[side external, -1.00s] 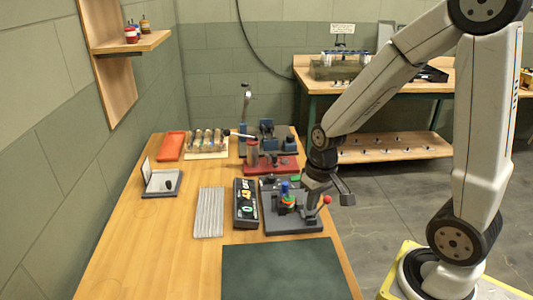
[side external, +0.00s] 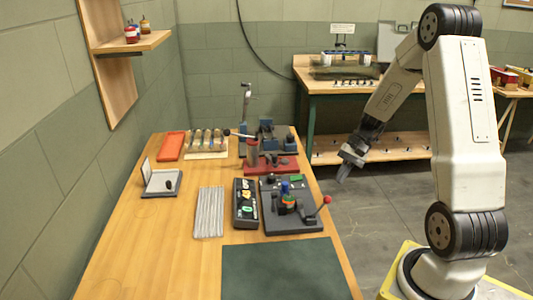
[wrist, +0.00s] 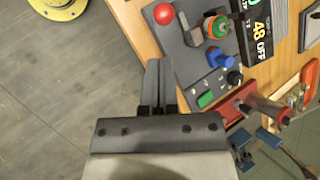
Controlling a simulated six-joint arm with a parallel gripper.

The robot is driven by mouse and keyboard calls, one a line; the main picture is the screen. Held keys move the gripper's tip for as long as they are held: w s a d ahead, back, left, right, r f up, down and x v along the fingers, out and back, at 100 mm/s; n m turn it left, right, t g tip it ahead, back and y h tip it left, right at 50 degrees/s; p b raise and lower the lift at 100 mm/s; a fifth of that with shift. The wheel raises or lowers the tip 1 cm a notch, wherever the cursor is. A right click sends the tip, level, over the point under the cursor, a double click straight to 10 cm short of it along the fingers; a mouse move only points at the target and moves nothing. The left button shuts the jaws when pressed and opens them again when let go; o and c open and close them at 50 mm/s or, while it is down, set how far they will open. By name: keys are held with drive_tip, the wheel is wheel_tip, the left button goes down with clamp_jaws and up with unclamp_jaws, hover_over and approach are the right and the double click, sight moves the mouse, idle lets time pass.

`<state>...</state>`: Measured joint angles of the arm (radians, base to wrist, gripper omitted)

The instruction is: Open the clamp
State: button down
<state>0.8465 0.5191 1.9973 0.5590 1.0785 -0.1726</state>
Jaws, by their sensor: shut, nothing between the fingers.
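The dark grey clamp fixture (side external: 306,223) sits at the right edge of the wooden bench. Its lever, with a red ball knob (side external: 327,199), leans out to the right past the bench edge. A blue part and a round orange-and-green piece (side external: 288,201) are at its middle. In the wrist view the red knob (wrist: 164,14) and the fixture base (wrist: 182,52) lie beyond my fingertips. My gripper (side external: 343,177) is shut and empty, in the air right of the bench, apart from the knob. Its fingers lie together in the wrist view (wrist: 158,66).
A black box with a lit display (side external: 245,204) stands left of the fixture, with a ribbed grey block (side external: 209,212) beyond. A red-based stand (side external: 270,165) is behind. A dark green mat (side external: 285,270) lies bare in front.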

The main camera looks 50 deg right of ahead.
drive_tip(key=s+d+m+t+y, duration=0.1)
drive_tip(key=s+d+m+t, duration=0.1)
drive_tip(key=d, duration=0.5)
drive_tip(key=shift+d+r+m+t+y, duration=0.15)
drive_tip(key=shift+d+m+t+y, duration=0.3)
drive_tip(key=shift+t, duration=0.25)
drive_tip(key=shift+a, duration=0.25)
approach(321, 207)
drive_tip(key=shift+w+a+f, duration=0.3)
drive_tip(key=shift+w+f, duration=0.2)
drive_tip(key=shift+f, duration=0.15)
drive_tip(key=shift+w+a+f, duration=0.3)
drive_tip(key=shift+w+f, duration=0.2)
drive_tip(key=shift+f, duration=0.15)
drive_tip(key=shift+w+a+f, duration=0.3)
drive_tip(key=shift+w+f, duration=0.2)
drive_tip(key=shift+f, duration=0.15)
drive_tip(key=shift+w+a+r+m+g+h, duration=0.15)
drive_tip(key=shift+w+r+g+h, duration=0.05)
drive_tip(key=shift+g+h, duration=0.35)
drive_tip(key=shift+w+a+r+m+g+h, duration=0.15)
drive_tip(key=shift+a+r+g+h, duration=0.1)
drive_tip(key=shift+g+h, duration=0.3)
